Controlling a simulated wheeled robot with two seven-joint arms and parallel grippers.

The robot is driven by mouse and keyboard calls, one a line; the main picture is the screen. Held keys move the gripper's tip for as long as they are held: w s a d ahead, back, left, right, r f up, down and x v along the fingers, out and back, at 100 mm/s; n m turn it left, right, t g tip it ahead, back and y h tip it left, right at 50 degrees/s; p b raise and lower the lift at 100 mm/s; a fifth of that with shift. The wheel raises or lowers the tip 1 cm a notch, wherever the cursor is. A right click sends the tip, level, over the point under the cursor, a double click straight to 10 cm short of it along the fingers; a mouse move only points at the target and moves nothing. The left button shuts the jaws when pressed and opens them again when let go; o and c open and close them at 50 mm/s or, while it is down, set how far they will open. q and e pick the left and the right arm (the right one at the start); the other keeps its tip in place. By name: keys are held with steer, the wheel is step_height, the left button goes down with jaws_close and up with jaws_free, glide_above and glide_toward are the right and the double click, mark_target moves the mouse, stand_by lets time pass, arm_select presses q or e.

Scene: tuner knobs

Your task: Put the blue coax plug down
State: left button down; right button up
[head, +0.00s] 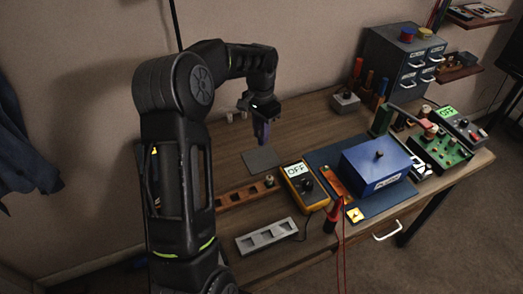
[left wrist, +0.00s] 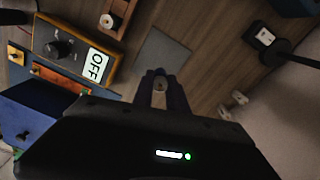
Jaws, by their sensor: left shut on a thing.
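My left gripper (head: 262,138) hangs above the bench, over the back edge of a dark grey square pad (head: 262,159), fingers pointing down. In the left wrist view its purplish fingers are shut on a small round-ended thing, taken as the blue coax plug (left wrist: 160,84). The pad (left wrist: 162,53) lies beyond the fingertips and looks bare. The gap between plug and bench is hard to judge. My right gripper is not in view.
An orange meter reading OFF (head: 304,184) stands right of the pad. A brown rack with holes (head: 237,196) and a grey slotted block (head: 267,237) lie in front. A blue box (head: 375,166) stands on a dark mat further right. Bench left of the pad looks clear.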

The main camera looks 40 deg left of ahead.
arm_select(q)
step_height(320, 180, down, 3)
steer(key=shift+f, duration=0.15)
step_height(320, 180, down, 4)
steer(key=shift+r+p, duration=0.2)
steer(key=shift+p, duration=0.4)
steer(key=shift+f, duration=0.15)
steer(key=c, duration=1.8)
jaws_free()
steer(key=shift+f, duration=0.1)
steer(key=o, duration=0.5)
